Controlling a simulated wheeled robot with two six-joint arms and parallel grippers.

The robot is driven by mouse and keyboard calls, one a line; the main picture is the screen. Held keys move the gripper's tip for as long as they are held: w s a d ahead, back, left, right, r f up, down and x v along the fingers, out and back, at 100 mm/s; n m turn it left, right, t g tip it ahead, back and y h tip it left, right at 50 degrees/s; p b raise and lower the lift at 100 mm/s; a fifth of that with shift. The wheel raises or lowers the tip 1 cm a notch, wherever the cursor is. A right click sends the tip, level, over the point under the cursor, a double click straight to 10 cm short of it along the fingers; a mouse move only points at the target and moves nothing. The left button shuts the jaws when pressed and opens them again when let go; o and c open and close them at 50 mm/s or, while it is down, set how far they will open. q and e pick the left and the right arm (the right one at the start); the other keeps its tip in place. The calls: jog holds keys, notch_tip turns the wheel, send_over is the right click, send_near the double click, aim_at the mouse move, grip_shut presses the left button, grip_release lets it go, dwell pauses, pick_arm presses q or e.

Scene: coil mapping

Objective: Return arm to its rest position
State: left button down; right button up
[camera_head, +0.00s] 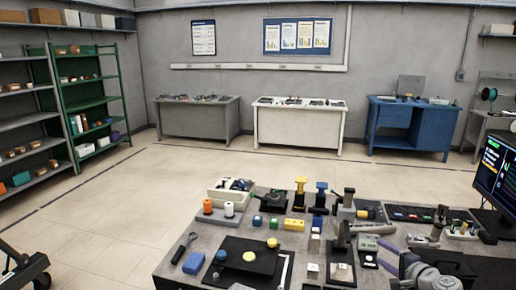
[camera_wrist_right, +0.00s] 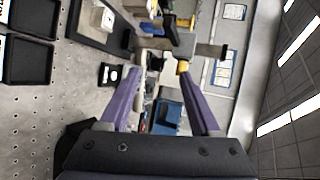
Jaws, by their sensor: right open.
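My right gripper (camera_head: 376,256) is at the lower right of the head view, over the right part of the workbench (camera_head: 160,268). Its purple fingers are spread and hold nothing. The right wrist view shows the open fingers (camera_wrist_right: 157,62), with a dark hammer-like stand and small bench items beyond them. In the head view a grey block-topped stand (camera_head: 342,256) is left of the gripper. My left gripper does not show in the head view.
The bench holds an orange spool (camera_head: 208,206), a white spool (camera_head: 229,209), a black mat (camera_head: 247,257) with yellow discs, and several small blocks. A monitor (camera_head: 497,170) stands at the right edge. Open floor lies behind the bench, with shelves (camera_head: 90,95) at left.

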jog(key=s+a+f+n+g+y, duration=0.1)
jog(key=s+a+f+n+g, duration=0.2)
jog(key=a, duration=0.5)
jog(key=s+a+f+n+g, duration=0.1)
jog(key=a+f+n+g, duration=0.25)
jog(key=a, duration=0.55)
jog(key=s+a+f+n+g+y, duration=0.1)
jog(key=s+a+f+n+g, duration=0.25)
jog(key=a, duration=0.45)
jog(key=s+a+f+n+g+h, duration=0.1)
jog(key=s+a+n+g+h, duration=0.1)
jog(key=s, duration=0.4)
jog(key=s+a+f+n+g+h+p, duration=0.1)
jog(key=s+a+f+n+g+h, duration=0.1)
jog(key=s+a+n+h, duration=0.3)
jog(key=shift+s+a+f+n, duration=0.25)
jog(key=shift+s+a+n, duration=0.1)
jog(key=shift+s+n, duration=0.8)
jog(key=shift+w, duration=0.15)
jog(key=shift+c, duration=0.3)
